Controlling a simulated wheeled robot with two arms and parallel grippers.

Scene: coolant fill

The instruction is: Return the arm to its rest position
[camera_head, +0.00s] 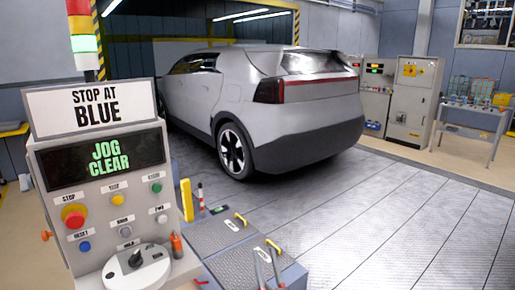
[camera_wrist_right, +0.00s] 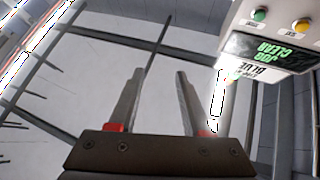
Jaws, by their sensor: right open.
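My right gripper (camera_head: 267,262) shows at the bottom edge of the head view, in front of the grey floor boxes. In the right wrist view the right gripper (camera_wrist_right: 160,76) has its two fingers apart, with nothing between them. My left gripper is not in the head view. The control console (camera_head: 100,200) stands at the left. Its sign (camera_head: 92,107) reads "STOP AT BLUE" and its screen (camera_head: 102,157) reads "JOG CLEAR". The console also shows upside down at the upper right of the right wrist view (camera_wrist_right: 285,40).
A silver car (camera_head: 250,110) stands behind the console. Low grey boxes with yellow handles (camera_head: 225,232) and a yellow post (camera_head: 187,200) lie near the console. Cabinets (camera_head: 410,100) and a bench (camera_head: 470,115) stand at the back right. The plated floor (camera_head: 400,220) at right is clear.

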